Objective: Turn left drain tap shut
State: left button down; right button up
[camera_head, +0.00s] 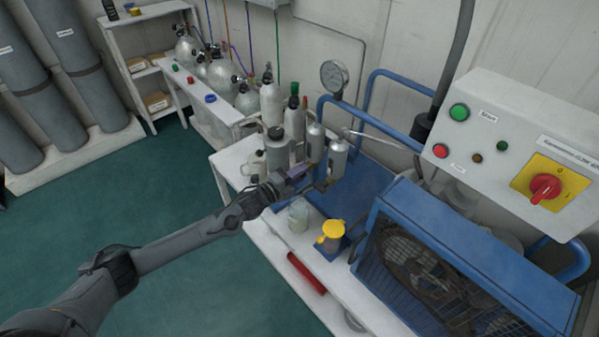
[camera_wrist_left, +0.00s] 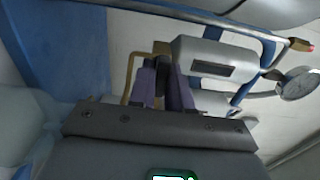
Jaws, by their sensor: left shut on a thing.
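Two silver filter cylinders hang by the blue frame, the left one (camera_head: 315,143) and the right one (camera_head: 337,160). My left gripper (camera_head: 298,172) reaches in from the left, at the underside of the left cylinder. In the left wrist view its two purple-grey fingers (camera_wrist_left: 165,88) are shut on a small dark piece, which I take to be the left drain tap (camera_wrist_left: 162,68). The tap's handle angle is mostly hidden by the fingers. One silver cylinder (camera_wrist_left: 215,50) is close beside the fingertips there. My right gripper is not in view.
A clear jar (camera_head: 298,216) and a yellow-topped container (camera_head: 331,237) stand on the white bench below the gripper. Grey bottles (camera_head: 277,150) stand just behind it. The blue compressor cage (camera_head: 440,250) and control box (camera_head: 520,150) are at the right.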

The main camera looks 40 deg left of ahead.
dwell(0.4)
pick_arm(q)
jog(key=c, duration=1.1)
grip_release()
jog(key=shift+c, duration=0.2)
jog(key=shift+s, duration=0.1)
jog(key=s+a+p, duration=0.1)
jog(key=s+p, duration=0.3)
jog(key=s, duration=0.6)
jog(key=shift+s+a, duration=0.25)
jog(key=shift+a, duration=0.15)
